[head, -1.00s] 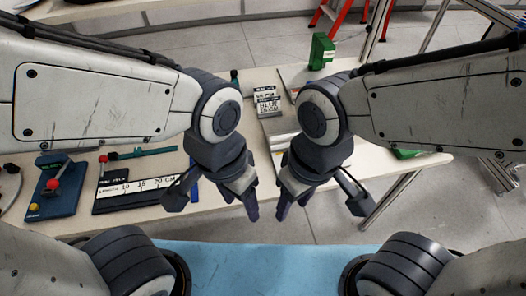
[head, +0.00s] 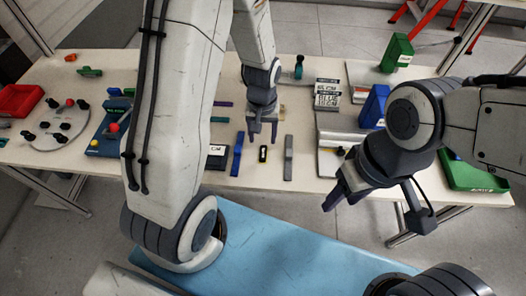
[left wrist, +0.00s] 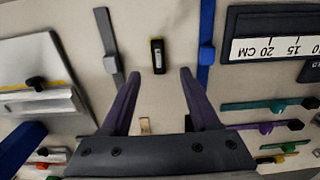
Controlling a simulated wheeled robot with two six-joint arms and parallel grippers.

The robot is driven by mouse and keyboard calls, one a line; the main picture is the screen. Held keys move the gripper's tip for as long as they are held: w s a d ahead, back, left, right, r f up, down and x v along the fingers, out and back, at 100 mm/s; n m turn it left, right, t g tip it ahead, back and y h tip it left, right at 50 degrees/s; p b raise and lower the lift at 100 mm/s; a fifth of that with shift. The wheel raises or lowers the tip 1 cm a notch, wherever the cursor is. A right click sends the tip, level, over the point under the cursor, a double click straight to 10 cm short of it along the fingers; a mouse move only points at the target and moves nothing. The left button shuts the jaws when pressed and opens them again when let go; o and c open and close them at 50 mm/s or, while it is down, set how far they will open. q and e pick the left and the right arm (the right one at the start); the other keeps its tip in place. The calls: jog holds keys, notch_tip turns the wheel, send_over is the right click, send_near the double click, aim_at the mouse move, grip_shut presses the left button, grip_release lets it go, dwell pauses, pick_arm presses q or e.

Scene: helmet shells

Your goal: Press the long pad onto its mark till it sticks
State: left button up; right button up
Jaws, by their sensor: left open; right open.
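I cannot tell for sure which thing is the long pad or its mark. My left gripper (head: 263,136) is open and empty over the table. In the left wrist view its spread fingers (left wrist: 160,74) point at a small black block with a yellow edge and pale label (left wrist: 158,55), which also shows in the head view (head: 263,153). A long grey strip (left wrist: 107,40) and a long blue strip (left wrist: 207,30) lie on either side of that block. A small tan piece (left wrist: 145,125) lies between the finger bases. My right gripper (head: 343,192) is open and empty by the table's front edge.
A green bin (head: 475,177), a green block (head: 397,53) and a blue block (head: 374,106) are at the right. A round tray with knobs (head: 58,124) and a red bin (head: 18,100) are left.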

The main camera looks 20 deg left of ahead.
aim_at(263, 152)
pick_arm(q)
jog(key=shift+d+f+p, duration=0.15)
jog(key=shift+f+p, duration=0.2)
jog(key=shift+f, duration=2.95)
grip_shut()
